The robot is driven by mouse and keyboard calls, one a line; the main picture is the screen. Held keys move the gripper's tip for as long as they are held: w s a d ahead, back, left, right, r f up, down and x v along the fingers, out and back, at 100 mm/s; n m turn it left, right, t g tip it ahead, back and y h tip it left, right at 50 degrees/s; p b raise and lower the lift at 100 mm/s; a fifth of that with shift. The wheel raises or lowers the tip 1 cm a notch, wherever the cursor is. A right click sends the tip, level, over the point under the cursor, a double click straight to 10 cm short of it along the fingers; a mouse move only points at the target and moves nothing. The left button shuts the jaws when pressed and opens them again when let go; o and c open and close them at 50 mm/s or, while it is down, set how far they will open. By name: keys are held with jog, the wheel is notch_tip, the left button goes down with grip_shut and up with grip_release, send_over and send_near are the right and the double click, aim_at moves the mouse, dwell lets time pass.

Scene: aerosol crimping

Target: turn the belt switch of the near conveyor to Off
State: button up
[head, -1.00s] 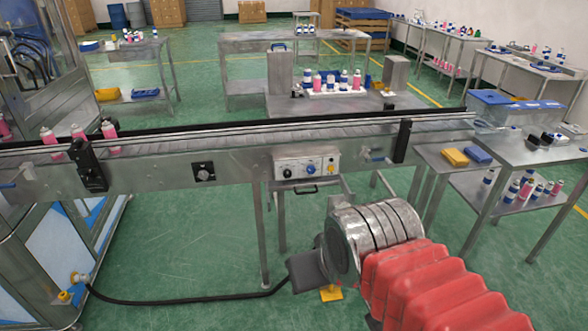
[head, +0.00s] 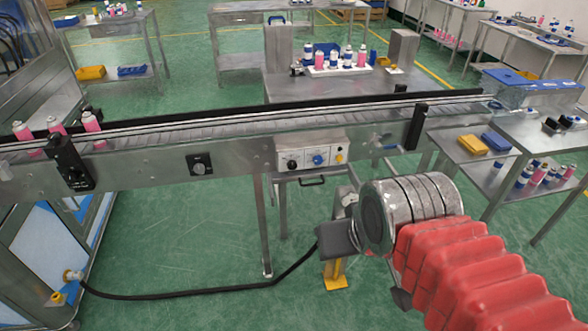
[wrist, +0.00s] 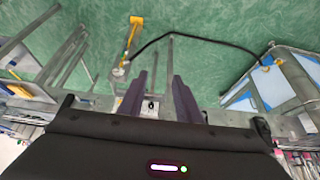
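The near conveyor (head: 130,173) runs across the head view. Its grey control box (head: 310,152) carries a black knob (head: 292,164), a blue knob (head: 318,160) and a small yellow button. A separate dark switch plate (head: 199,165) with a round knob sits on the conveyor's side, left of the box. Labels and dial settings are too small to read. In the wrist view my gripper (wrist: 160,88) is open and empty, its two fingers apart. A pale panel with a dark knob (wrist: 151,105) shows between them, apparently beyond; I cannot tell which control it is.
Several pink cans (head: 57,125) stand at the conveyor's left end. A conveyor leg (head: 262,225) and a black cable (head: 190,296) on the floor are left of my arm. A steel table (head: 530,130) stands at the right.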

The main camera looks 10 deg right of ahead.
jog(key=shift+o, duration=0.5)
jog(key=shift+o, duration=0.7)
jog(key=shift+w, duration=0.15)
jog(key=shift+o, duration=0.7)
jog(key=w+f+t, duration=0.2)
jog(key=w+t, duration=0.1)
jog(key=w, duration=1.2)
jog(key=shift+w+d+f, duration=0.15)
jog(key=shift+w+f, duration=0.2)
jog(key=shift+w, duration=0.05)
jog(key=w+f+t, duration=0.2)
jog(key=w+f, duration=0.1)
jog(key=w, duration=0.3)
jog(key=w+f+t, duration=0.1)
jog(key=w+f, duration=0.2)
jog(key=w, duration=0.4)
jog(key=t, duration=0.6)
send_near(293, 167)
jog(key=s, duration=0.5)
jog(key=shift+s+f, duration=0.1)
jog(key=shift+f, duration=0.05)
jog(key=w, duration=1.3)
jog(key=shift+w, duration=0.4)
